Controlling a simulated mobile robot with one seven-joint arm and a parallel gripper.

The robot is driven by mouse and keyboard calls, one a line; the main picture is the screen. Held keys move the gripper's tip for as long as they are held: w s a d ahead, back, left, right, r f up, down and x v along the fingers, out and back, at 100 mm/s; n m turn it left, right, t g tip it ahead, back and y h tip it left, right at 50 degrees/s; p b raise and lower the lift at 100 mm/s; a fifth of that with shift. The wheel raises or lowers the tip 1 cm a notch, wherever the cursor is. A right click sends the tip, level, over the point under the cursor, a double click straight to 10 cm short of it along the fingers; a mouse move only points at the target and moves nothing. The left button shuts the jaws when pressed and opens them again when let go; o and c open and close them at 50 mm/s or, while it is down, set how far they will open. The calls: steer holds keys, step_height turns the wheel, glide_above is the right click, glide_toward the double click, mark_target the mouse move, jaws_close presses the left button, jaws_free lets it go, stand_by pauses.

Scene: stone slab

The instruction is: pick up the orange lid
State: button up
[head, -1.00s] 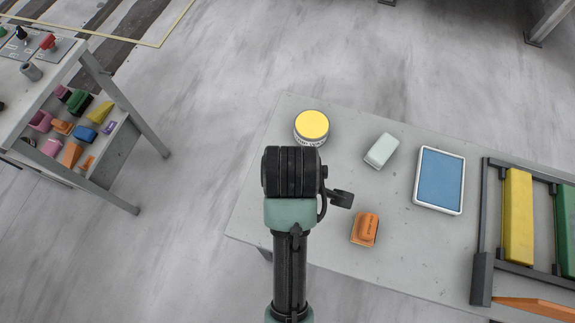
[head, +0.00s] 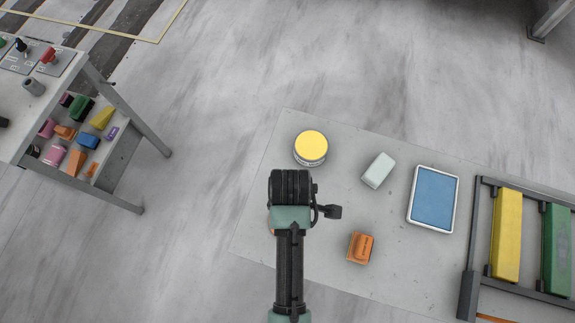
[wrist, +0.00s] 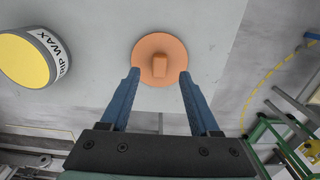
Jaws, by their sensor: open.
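The orange lid (wrist: 149,75) is a flat round disc with a raised grip in its middle, lying on the grey slab in the wrist view. My gripper (wrist: 159,74) is open, with one blue finger on each side of the lid's grip in the picture. The fingertips overlap the lid's near edge; I cannot tell how high above it they are. Nothing is between the fingers except the lid beyond. In the head view my arm hides nearly all of the lid and my fingers.
A yellow-topped wax tin (head: 310,147) stands near the slab's far left corner and left of the lid in the wrist view. A pale block (head: 378,170), an orange block (head: 360,247), a blue-topped tray (head: 433,199) and a rack (head: 468,275) stand rightward on the grey slab (head: 330,215).

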steer(key=shift+a+f+p, duration=0.2)
steer(key=shift+f+p, duration=0.2)
steer(key=shift+f, duration=2)
jaws_close()
